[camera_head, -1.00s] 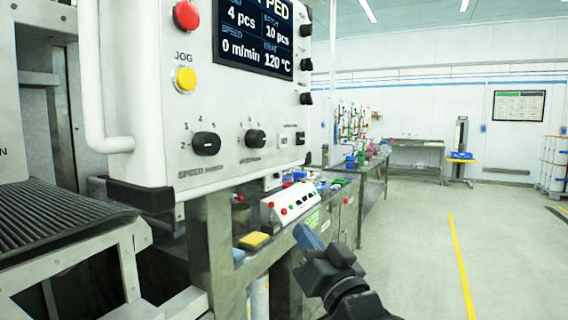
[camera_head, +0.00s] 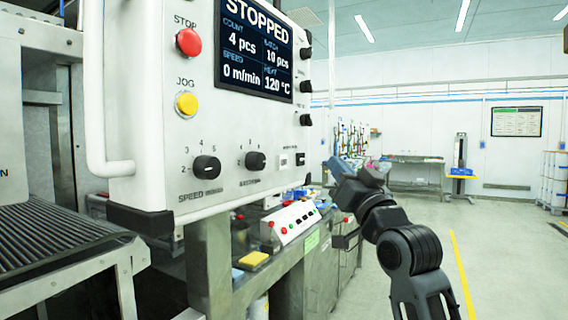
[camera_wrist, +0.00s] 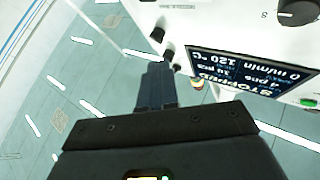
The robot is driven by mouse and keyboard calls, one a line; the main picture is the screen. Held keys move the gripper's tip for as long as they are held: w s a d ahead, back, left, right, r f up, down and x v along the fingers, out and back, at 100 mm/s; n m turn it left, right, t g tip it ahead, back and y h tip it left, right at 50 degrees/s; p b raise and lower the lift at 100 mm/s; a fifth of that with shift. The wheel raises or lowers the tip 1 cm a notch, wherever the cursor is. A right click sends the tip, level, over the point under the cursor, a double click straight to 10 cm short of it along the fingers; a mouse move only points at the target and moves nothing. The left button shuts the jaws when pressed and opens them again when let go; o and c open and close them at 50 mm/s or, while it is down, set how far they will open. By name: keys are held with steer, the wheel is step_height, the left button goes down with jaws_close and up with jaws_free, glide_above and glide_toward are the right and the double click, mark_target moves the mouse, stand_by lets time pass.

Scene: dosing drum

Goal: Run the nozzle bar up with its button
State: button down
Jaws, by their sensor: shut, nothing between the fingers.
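The white control panel (camera_head: 150,130) fills the left of the head view. Its screen (camera_head: 255,48) reads STOPPED. Low on its right are a small white button (camera_head: 283,160) and a dark one (camera_head: 300,159); the label above them is too small to read. My gripper (camera_head: 335,166) is shut and empty, in the air just right of these buttons, apart from the panel. In the wrist view my shut fingers (camera_wrist: 155,80) point toward the panel's edge, with the screen (camera_wrist: 240,70) upside down to their right. I cannot make out the nozzle bar.
The panel has a red stop button (camera_head: 188,42), a yellow jog button (camera_head: 187,104), two rotary knobs (camera_head: 207,168) and black side knobs (camera_head: 306,86). A bench with a white button box (camera_head: 290,222) and a yellow block (camera_head: 253,259) stands below.

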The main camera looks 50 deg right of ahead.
mark_target(282, 162)
steer(key=w+p, duration=0.4)
steer(key=w, duration=0.4)
steer(key=shift+w+a, duration=0.35)
steer(key=shift+a, duration=0.1)
steer(key=shift+w, duration=0.1)
stand_by(1.7)
steer(key=shift+w+a, duration=0.1)
steer(key=shift+w, duration=0.25)
